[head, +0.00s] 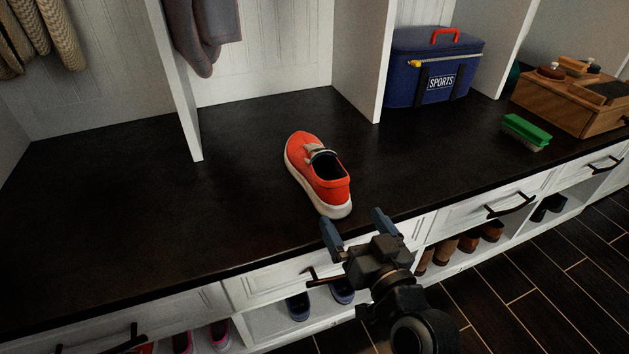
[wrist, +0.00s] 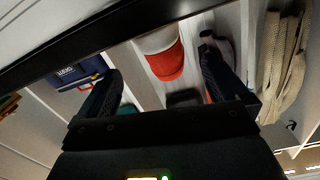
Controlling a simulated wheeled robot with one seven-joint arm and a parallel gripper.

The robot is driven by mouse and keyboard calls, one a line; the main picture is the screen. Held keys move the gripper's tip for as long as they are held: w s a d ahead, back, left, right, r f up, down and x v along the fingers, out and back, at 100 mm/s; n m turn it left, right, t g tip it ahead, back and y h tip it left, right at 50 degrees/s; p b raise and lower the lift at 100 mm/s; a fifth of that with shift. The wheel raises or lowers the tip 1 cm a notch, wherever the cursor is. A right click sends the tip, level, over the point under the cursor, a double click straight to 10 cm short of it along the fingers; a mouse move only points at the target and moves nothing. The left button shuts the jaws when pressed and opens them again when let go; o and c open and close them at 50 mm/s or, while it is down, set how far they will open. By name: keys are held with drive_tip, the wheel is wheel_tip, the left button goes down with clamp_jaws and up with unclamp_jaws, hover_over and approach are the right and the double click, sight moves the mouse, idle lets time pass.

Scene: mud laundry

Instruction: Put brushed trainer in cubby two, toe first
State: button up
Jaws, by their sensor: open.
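The orange-red trainer (head: 322,172) with a white sole rests upright on the dark bench top (head: 240,190). It sits in the bay between two white dividers, its toe towards the back wall and its heel near the front edge. My gripper (head: 353,222) is open and empty, just in front of the heel at the bench edge, apart from the shoe. In the wrist view the trainer's white sole and orange heel (wrist: 166,60) show between the two spread fingers. No cubby numbers are visible.
A blue sports bag (head: 432,68) stands in the bay to the right. A green brush (head: 526,132) and a wooden box (head: 573,100) lie further right. Grey cloth (head: 204,30) hangs at the left divider (head: 178,75). Drawer handles (head: 511,206) stick out below the bench edge. The left bench is clear.

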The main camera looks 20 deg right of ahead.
sight(344, 201)
drive_tip(key=w, duration=0.3)
drive_tip(key=shift+d+f+b, duration=0.2)
drive_tip(key=shift+d+b, duration=0.15)
drive_tip(key=shift+w+r, duration=0.15)
drive_tip(key=shift+w, duration=0.4)
drive_tip(key=shift+w+a+p, duration=0.15)
drive_tip(key=shift+w+p, duration=0.4)
drive_tip(key=shift+w, duration=2.9)
drive_tip(key=shift+c, duration=0.2)
